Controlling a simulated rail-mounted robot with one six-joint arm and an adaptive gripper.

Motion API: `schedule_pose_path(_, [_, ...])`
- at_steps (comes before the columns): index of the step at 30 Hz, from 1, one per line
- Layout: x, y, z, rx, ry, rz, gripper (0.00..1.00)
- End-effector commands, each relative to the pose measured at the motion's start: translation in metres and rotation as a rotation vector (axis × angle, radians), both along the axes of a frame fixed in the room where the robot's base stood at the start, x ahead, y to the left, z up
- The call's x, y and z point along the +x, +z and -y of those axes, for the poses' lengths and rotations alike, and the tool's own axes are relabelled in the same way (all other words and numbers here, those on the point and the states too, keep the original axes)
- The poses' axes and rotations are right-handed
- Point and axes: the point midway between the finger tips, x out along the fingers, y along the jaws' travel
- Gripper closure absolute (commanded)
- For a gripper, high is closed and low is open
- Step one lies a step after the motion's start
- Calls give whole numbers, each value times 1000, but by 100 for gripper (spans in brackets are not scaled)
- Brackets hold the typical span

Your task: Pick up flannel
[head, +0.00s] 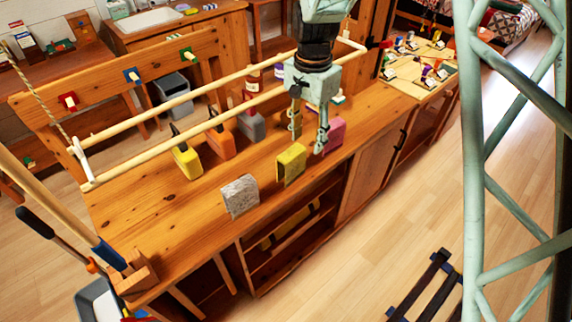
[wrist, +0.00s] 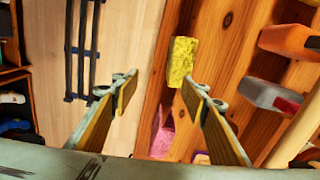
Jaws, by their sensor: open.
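Three upright, slab-like pieces stand along the near edge of the wooden counter: a grey speckled one (head: 240,196), a yellow one (head: 291,165) and a pink one (head: 336,132). I cannot tell for certain which is the flannel. My gripper (head: 308,138) is open and empty, pointing down above the counter near the yellow and pink pieces. In the wrist view my gripper (wrist: 160,88) has its fingers spread. The yellow piece (wrist: 181,62) shows beyond the right fingertip, and the pink piece (wrist: 162,133) lies lower between the fingers, partly hidden.
Yellow (head: 187,160), orange (head: 221,142) and grey (head: 252,126) bottles stand behind the row. A wooden rail (head: 180,131) runs above the counter. The counter's left part (head: 130,205) is mostly clear. A dark rack (head: 425,290) lies on the floor.

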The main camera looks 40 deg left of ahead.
Motion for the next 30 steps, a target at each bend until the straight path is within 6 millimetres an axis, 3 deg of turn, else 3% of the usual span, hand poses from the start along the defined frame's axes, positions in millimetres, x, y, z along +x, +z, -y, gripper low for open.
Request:
schedule_pose_path(3, [-8, -13, -23, 2, 0, -2, 59])
schedule_pose_path(9, [-14, -22, -39, 4, -5, -3, 59])
schedule_pose_path(23, [-14, -25, -39, 3, -5, -4, 59])
schedule_pose_path(30, [-15, -46, -39, 3, -5, -5, 59])
